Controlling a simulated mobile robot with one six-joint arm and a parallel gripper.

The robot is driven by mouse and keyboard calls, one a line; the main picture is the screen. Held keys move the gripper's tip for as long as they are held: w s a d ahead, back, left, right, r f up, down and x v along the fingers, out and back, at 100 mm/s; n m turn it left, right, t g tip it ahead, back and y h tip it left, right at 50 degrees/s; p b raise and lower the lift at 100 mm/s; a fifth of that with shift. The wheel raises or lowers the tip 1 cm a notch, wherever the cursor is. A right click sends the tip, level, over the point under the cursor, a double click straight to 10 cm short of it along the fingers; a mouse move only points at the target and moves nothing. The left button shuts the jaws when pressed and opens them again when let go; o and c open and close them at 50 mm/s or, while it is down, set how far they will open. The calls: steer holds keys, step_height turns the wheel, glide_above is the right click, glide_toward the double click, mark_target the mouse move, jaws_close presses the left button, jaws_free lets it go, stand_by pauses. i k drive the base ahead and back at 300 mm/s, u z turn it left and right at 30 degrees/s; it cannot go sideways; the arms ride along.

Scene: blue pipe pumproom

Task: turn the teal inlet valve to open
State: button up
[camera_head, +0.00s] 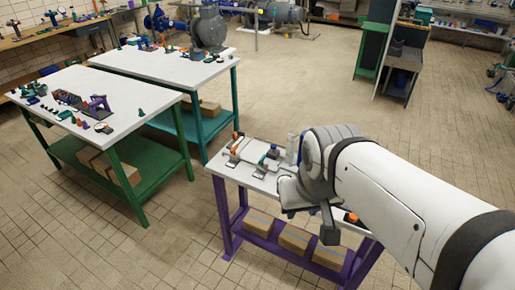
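The pipe assembly (250,158) lies on the white top of the purple-legged table, left of my arm. A small teal-blue part (272,152) sits on it close to my wrist. It may be the teal inlet valve, but it is too small to tell, and so is its handle position. My white arm reaches in from the right, and its wrist is over this table. My gripper (328,226) is partly hidden by the wrist, with a dark part hanging by the table's front edge. I cannot make out its fingers or anything held.
Orange parts (236,142) stand at the left of the pipe assembly. Cardboard boxes (296,238) fill the lower shelf. Two white-topped tables, one green-legged (120,90) and one teal-legged (190,68), stand to the left with small parts. Tiled floor (305,95) behind is open.

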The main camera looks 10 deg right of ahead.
mark_target(261, 162)
steer(key=z, duration=0.05)
steer(key=k, duration=0.8)
steer(key=u, duration=0.55)
steer(key=i, duration=2.05)
steer(key=z, duration=0.6)
